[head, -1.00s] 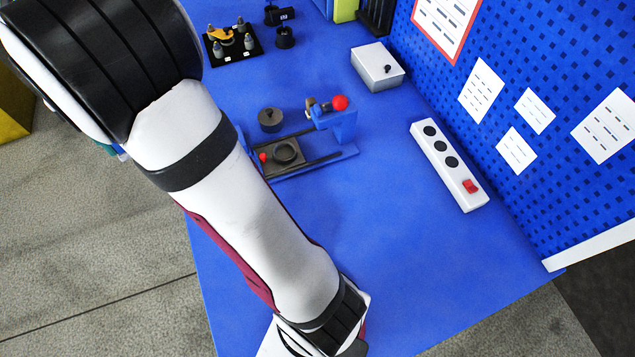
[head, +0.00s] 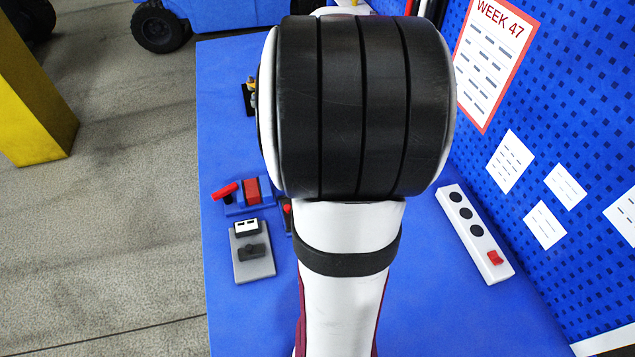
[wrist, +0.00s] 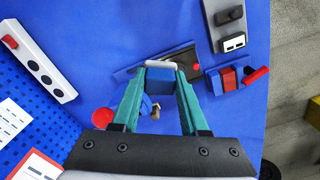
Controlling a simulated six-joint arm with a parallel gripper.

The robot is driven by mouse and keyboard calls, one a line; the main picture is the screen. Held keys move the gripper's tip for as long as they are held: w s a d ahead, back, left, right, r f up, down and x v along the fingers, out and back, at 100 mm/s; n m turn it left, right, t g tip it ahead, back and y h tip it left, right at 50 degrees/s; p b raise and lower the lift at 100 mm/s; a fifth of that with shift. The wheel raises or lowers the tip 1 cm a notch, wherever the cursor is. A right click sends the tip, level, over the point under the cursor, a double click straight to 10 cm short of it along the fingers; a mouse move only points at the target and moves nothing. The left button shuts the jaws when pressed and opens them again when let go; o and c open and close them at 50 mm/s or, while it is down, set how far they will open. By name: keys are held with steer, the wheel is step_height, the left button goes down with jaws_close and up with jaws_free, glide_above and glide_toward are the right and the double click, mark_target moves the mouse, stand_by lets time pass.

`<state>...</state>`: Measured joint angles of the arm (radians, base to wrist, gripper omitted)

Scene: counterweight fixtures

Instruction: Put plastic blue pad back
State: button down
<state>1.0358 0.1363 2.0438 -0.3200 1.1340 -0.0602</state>
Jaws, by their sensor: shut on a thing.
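In the wrist view my gripper (wrist: 161,72) has teal fingers closed on a small blue block (wrist: 160,84), which appears to be the plastic blue pad. A pale grey bar (wrist: 160,63) shows across the fingertips; I cannot tell whether it belongs to the held piece. The held piece hides part of that fixture. In the head view my arm hides the gripper, the pad and most of the fixture.
A blue clamp with a red lever (head: 226,190) and a grey plate with a black knob (head: 254,266) stand near the table's left edge. A white power strip (head: 475,235) lies at the right, below the blue pegboard (head: 570,110).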

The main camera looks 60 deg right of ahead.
steer(key=s+f+m, duration=0.2)
steer(key=s+m, duration=0.2)
steer(key=s, duration=0.4)
steer(key=s+a+f+m, duration=0.1)
steer(key=s+f+m, duration=0.25)
steer(key=s, duration=0.45)
steer(key=s+f+m, duration=0.1)
steer(key=s+m, duration=0.4)
steer(key=s, duration=0.3)
steer(key=w+d+f, duration=0.1)
steer(key=w+f, duration=0.1)
steer(key=w, duration=0.1)
steer(key=w+d+f, duration=0.2)
steer(key=w, duration=0.1)
steer(key=w+d+f, duration=0.1)
steer(key=w+f, duration=0.1)
steer(key=w, duration=0.1)
steer(key=shift+w+d+f, duration=0.3)
steer(key=shift+d+f, duration=0.1)
steer(key=shift+w+d+f, duration=0.1)
steer(key=shift+f, duration=0.95)
steer(key=shift+w+d+f, duration=0.1)
steer(key=shift+f, duration=0.95)
steer(key=shift+a+f, duration=0.1)
steer(key=shift+c, duration=2.1)
jaws_free()
step_height(320, 180, up, 12)
